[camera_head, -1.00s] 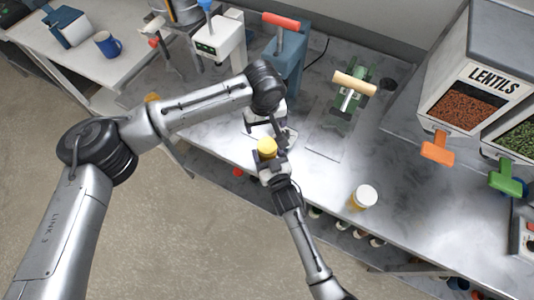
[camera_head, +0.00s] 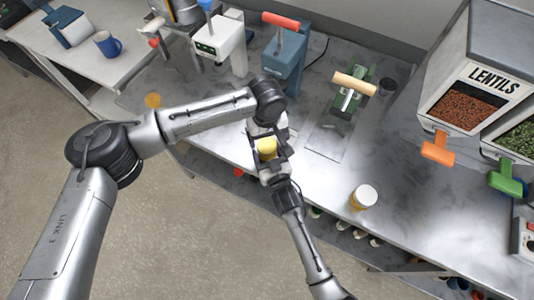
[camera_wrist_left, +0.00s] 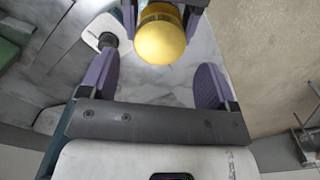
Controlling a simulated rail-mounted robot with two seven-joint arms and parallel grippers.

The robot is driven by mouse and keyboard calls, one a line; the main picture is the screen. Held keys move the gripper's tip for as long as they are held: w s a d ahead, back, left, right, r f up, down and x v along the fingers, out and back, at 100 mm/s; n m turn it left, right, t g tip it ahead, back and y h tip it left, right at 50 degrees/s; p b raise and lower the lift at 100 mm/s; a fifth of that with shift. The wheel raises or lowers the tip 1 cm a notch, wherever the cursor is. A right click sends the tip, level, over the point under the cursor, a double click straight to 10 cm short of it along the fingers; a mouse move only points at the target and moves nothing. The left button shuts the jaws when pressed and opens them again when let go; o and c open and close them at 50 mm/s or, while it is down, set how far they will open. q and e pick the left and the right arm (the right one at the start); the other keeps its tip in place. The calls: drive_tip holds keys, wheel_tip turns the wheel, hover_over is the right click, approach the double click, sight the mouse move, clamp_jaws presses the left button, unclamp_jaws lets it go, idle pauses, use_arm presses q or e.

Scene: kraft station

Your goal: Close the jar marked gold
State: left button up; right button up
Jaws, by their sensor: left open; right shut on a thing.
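A round gold-yellow top (camera_head: 267,147) shows between my two grippers at the counter's front edge, and also at the top of the left wrist view (camera_wrist_left: 160,38). I cannot tell whether it is a lid or an open jar's contents. My right gripper (camera_head: 272,165) is shut on the jar below this top, whose body is mostly hidden. My left gripper (camera_wrist_left: 157,72) is open, its purple pads apart, close to the gold top and not gripping it. A flat orange-yellow disc (camera_head: 152,100) lies on the counter at the left.
A white-lidded amber jar (camera_head: 364,196) stands on the counter at right. A green press (camera_head: 350,97), a blue press (camera_head: 283,55) and a white machine (camera_head: 219,40) stand behind. The lentils dispenser (camera_head: 468,95) is at right. The counter's middle right is clear.

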sight(267, 145)
use_arm(q)
drive_tip(key=shift+f, duration=2.05)
drive_tip(key=shift+c, duration=0.4)
